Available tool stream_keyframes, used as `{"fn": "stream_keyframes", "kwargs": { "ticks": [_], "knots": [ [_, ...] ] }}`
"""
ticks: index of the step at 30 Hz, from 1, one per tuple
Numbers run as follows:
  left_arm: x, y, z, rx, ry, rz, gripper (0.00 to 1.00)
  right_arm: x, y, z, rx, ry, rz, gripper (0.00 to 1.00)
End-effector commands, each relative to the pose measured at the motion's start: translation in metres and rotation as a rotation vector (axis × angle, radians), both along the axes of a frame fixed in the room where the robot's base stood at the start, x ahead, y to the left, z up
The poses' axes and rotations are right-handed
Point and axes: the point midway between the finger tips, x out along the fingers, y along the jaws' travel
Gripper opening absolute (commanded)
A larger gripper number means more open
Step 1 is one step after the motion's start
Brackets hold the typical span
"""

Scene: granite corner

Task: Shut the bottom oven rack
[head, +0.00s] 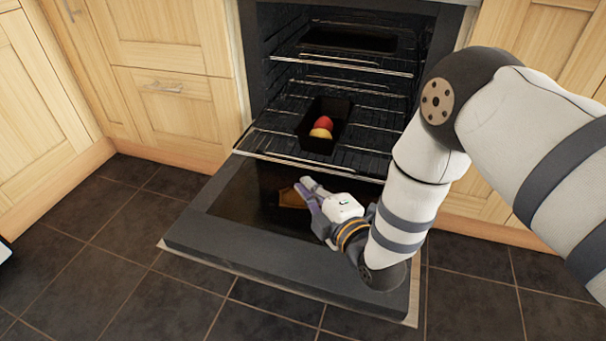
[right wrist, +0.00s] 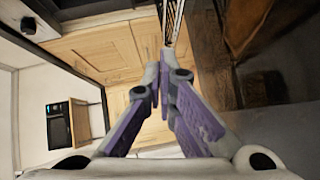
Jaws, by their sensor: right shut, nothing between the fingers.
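The oven (head: 247,60) stands with its door (head: 225,235) folded down. The bottom oven rack (head: 270,147) is pulled out part way over the door. A black pan (head: 343,112) on it holds a red and a yellow round item (head: 322,127). My right gripper (head: 303,188) is low over the open door, just in front of and below the rack's front edge, pointing left. It is shut and empty. The right wrist view shows its purple fingers (right wrist: 164,66) together, with wire bars of a rack (right wrist: 173,22) beyond the tips. My left gripper is not in view.
A higher rack in the oven bears a dark tray (head: 349,40). Wooden cabinets (head: 175,110) stand on both sides. The dark tiled floor (head: 110,270) is clear left of the door. The right wrist view shows a black appliance (right wrist: 58,125) farther off.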

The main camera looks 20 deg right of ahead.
Motion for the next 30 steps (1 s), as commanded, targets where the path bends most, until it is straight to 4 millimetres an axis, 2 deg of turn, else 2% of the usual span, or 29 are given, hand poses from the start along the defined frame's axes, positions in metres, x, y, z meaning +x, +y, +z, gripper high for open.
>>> {"fn": "stream_keyframes", "kwargs": {
  "ticks": [1,6,12,18,30],
  "knots": [
    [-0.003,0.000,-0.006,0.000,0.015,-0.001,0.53,0.011,0.002,-0.007,0.002,0.001,-0.001,0.00],
    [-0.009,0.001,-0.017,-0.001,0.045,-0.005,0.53,0.046,0.009,-0.013,0.002,0.003,-0.001,0.00],
    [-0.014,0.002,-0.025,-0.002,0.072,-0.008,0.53,0.070,-0.009,-0.016,0.002,0.003,-0.004,0.00],
    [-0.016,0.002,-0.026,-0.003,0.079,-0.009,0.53,0.076,-0.014,-0.015,0.001,0.003,-0.002,0.00],
    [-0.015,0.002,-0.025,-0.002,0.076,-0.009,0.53,0.076,-0.013,-0.014,0.001,0.002,-0.001,0.00]
  ]
}}
